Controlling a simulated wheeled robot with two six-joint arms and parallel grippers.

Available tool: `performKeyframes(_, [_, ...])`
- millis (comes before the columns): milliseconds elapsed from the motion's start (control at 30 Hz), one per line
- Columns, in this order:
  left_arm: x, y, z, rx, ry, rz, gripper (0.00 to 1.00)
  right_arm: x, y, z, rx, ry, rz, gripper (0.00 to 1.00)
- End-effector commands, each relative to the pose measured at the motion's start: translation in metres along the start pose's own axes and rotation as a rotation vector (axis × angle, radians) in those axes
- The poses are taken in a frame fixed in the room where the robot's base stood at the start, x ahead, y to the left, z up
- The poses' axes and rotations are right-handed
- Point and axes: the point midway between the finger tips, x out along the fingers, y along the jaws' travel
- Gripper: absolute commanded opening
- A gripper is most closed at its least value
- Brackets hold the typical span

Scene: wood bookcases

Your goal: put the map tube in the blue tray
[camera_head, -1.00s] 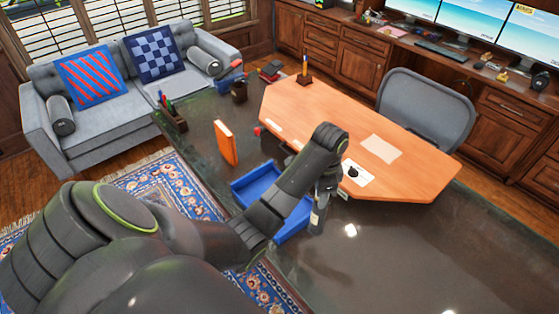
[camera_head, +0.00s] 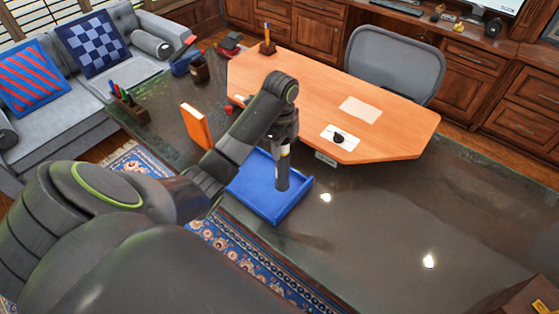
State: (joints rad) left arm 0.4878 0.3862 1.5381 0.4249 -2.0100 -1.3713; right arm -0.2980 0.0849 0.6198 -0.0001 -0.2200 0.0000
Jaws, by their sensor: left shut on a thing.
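The blue tray (camera_head: 298,203) sits on the dark glossy table top near the middle of the view. My left gripper (camera_head: 285,139) is shut on a dark grey cylinder, which looks like the map tube (camera_head: 282,172). The tube hangs upright below the gripper, in front of the right part of the tray's inside. I cannot tell whether its lower end touches the tray floor. My left arm hides part of the tray's left side. My right gripper is not in view.
An orange book (camera_head: 195,126) stands left of the tray. The table right of the tray is clear.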

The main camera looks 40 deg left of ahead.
Motion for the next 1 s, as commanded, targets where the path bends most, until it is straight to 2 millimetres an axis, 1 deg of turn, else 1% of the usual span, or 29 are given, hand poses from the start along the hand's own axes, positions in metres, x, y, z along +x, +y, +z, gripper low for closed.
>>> performKeyframes(33, [0.014,0.0,0.0,0.0,0.0,-0.001,0.0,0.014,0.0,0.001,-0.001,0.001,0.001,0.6])
performKeyframes(100, [0.019,0.0,0.0,-0.001,-0.001,-0.001,0.0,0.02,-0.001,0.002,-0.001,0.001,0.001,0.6])
performKeyframes(267, [0.024,0.0,0.0,-0.001,-0.001,-0.001,0.0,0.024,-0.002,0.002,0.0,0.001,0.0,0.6])
performKeyframes(433, [0.039,0.0,0.0,-0.001,0.0,0.0,0.0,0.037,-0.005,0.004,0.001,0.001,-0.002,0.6])
performKeyframes(533, [0.053,0.001,0.0,-0.002,0.0,0.002,0.0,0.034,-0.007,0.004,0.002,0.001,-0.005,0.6])
performKeyframes(600, [0.057,0.0,0.0,-0.001,0.0,0.001,0.0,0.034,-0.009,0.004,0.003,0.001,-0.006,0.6])
performKeyframes(933, [0.06,0.0,0.001,-0.001,-0.001,0.0,0.0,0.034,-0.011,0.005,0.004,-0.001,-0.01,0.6])
performKeyframes(967, [0.061,0.0,0.001,-0.002,-0.001,0.0,0.42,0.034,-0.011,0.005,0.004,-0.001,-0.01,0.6])
performKeyframes(1000, [0.06,0.0,0.001,-0.002,-0.001,0.0,0.47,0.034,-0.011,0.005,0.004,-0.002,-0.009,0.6])
